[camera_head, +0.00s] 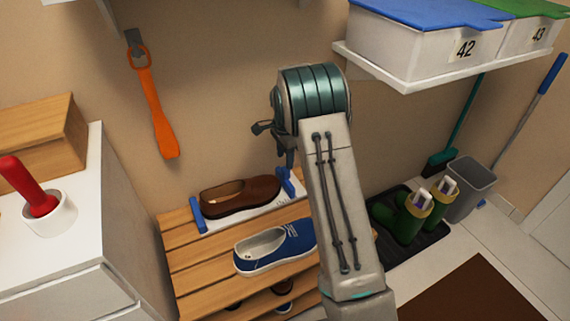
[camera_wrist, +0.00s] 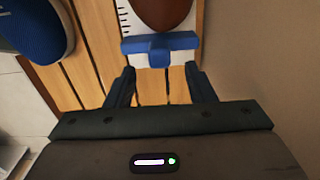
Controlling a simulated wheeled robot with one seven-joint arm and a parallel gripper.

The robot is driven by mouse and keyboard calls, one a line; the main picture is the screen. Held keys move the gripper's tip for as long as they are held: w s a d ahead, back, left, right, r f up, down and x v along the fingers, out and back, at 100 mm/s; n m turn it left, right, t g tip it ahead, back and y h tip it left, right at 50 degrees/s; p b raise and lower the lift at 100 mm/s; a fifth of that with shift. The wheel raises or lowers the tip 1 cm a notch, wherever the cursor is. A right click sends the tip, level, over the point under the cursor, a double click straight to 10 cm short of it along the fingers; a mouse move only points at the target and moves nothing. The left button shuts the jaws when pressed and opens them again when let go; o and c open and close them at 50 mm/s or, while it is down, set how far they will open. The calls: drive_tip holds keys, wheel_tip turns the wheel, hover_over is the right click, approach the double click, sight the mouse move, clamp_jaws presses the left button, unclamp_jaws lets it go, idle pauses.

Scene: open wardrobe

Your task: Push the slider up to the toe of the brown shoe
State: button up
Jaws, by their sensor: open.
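The brown shoe (camera_head: 240,196) lies on a white measuring board (camera_head: 222,226) on the slatted rack, toe to the right. The blue slider (camera_head: 287,182) is at the board's right end. In the wrist view the slider (camera_wrist: 160,44) is a crossbar with a short stem, just below the rounded toe of the brown shoe (camera_wrist: 163,12); whether they touch is hard to tell. My gripper (camera_wrist: 160,72) is open and empty, its fingertips on either side of the stem, close below the crossbar. In the head view my arm hides most of the gripper.
A fixed-looking blue end piece (camera_head: 197,214) stands at the shoe's heel. A blue shoe (camera_head: 274,247) lies in front on the rack (camera_head: 200,275). The wall is close behind. Green boots (camera_head: 411,222) stand on a dark tray to the right; an orange shoehorn (camera_head: 154,105) hangs above.

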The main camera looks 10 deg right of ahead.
wheel_tip(320, 180, up, 8)
drive_tip(key=p, duration=0.1)
drive_tip(key=shift+f, duration=0.1)
